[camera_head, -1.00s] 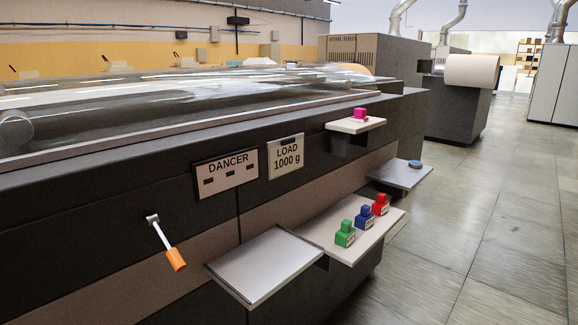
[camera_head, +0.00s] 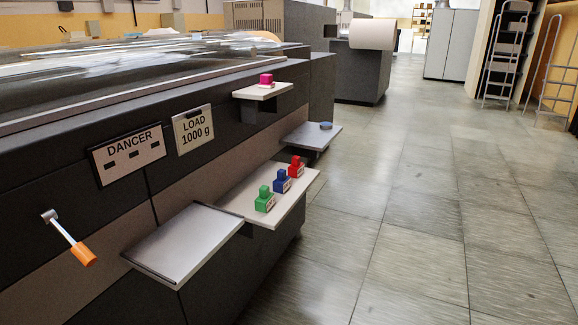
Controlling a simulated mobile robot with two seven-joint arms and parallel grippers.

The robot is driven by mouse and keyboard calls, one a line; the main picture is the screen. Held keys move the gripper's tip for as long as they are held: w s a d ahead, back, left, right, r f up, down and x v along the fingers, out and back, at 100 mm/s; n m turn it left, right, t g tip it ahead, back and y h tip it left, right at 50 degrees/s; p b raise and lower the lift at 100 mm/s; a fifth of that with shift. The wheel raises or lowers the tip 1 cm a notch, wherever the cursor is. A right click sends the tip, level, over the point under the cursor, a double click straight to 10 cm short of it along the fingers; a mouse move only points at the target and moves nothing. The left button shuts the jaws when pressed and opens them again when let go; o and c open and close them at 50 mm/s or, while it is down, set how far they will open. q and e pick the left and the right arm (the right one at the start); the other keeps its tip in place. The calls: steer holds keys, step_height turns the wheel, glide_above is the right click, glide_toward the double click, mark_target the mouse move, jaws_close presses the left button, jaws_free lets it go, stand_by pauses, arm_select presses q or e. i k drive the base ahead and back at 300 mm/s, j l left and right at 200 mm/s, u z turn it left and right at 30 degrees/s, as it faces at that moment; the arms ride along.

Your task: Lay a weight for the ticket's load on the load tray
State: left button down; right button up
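The load ticket (camera_head: 193,129) on the machine's side reads "LOAD 1000 g". A green weight (camera_head: 265,200), a blue weight (camera_head: 282,181) and a red weight (camera_head: 297,167) stand in a row on a pale shelf (camera_head: 240,197). Each has a small label, too small to read. An empty grey metal tray (camera_head: 183,243) sticks out to the left of that shelf; no label on it shows that it is the load tray. A magenta block (camera_head: 266,80) sits on a higher small shelf (camera_head: 249,93). Neither gripper is in view.
A "DANCER" plate (camera_head: 128,154) and an orange-handled lever (camera_head: 82,254) are on the machine's side. A grey shelf (camera_head: 309,138) farther back holds a blue round object (camera_head: 326,126). The tiled floor (camera_head: 420,220) on the right is clear; ladders (camera_head: 505,55) stand far right.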

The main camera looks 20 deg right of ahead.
mark_target(264, 202)
steer(key=i+l, duration=0.1)
steer(key=l, duration=0.45)
steer(key=i+l+u, duration=0.1)
steer(key=l, duration=0.4)
steer(key=i+l, duration=0.1)
steer(key=l, duration=0.95)
steer(key=i+u, duration=0.05)
